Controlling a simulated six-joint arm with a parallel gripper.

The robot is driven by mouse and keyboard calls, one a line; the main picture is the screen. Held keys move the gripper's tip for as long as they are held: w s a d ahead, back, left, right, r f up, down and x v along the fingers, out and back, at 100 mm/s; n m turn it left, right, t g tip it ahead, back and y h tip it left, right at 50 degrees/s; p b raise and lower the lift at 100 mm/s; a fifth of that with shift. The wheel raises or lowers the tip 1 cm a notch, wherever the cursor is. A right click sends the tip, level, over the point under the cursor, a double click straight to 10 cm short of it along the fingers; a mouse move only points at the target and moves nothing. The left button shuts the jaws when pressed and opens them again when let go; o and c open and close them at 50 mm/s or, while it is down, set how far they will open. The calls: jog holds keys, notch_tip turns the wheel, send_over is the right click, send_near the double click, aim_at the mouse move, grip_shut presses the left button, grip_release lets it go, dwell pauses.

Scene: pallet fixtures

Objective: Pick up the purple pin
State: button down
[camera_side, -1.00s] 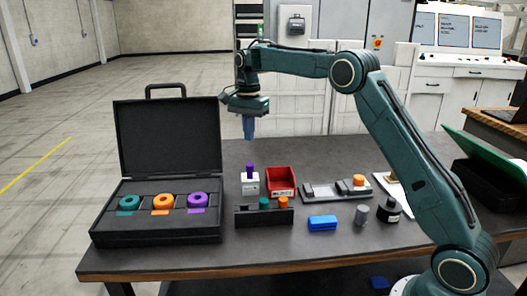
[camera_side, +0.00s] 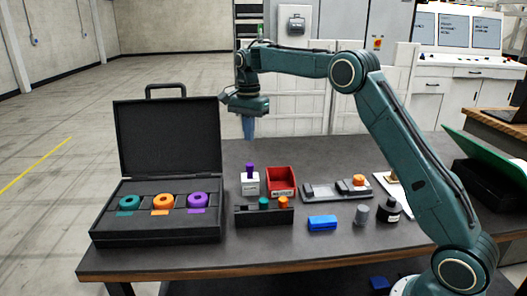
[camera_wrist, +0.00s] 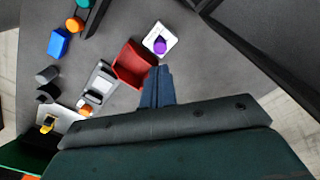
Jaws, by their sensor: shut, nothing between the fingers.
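The purple pin (camera_side: 250,169) stands upright in a white block (camera_side: 250,186) on the table. In the wrist view the pin (camera_wrist: 159,47) shows as a purple round top on the white block (camera_wrist: 161,38). My gripper (camera_side: 248,136) is shut and empty, pointing down, well above the table and above the pin's area. In the wrist view its blue fingers (camera_wrist: 157,72) are together, with their tips just below the pin in the picture.
A red bin (camera_side: 281,182) stands right beside the white block. A dark rack (camera_side: 264,217) with teal and orange pins is in front. An open black case (camera_side: 158,236) with coloured rings is at left.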

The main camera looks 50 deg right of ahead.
aim_at(250, 165)
jog(key=c, duration=1.1)
grip_release()
jog(key=shift+c, duration=0.2)
notch_tip(250, 165, up, 2)
jog(key=n, duration=0.7)
jog(key=shift+a+r, duration=0.1)
jog(key=shift+r, duration=0.15)
jog(key=shift+f, duration=4.3)
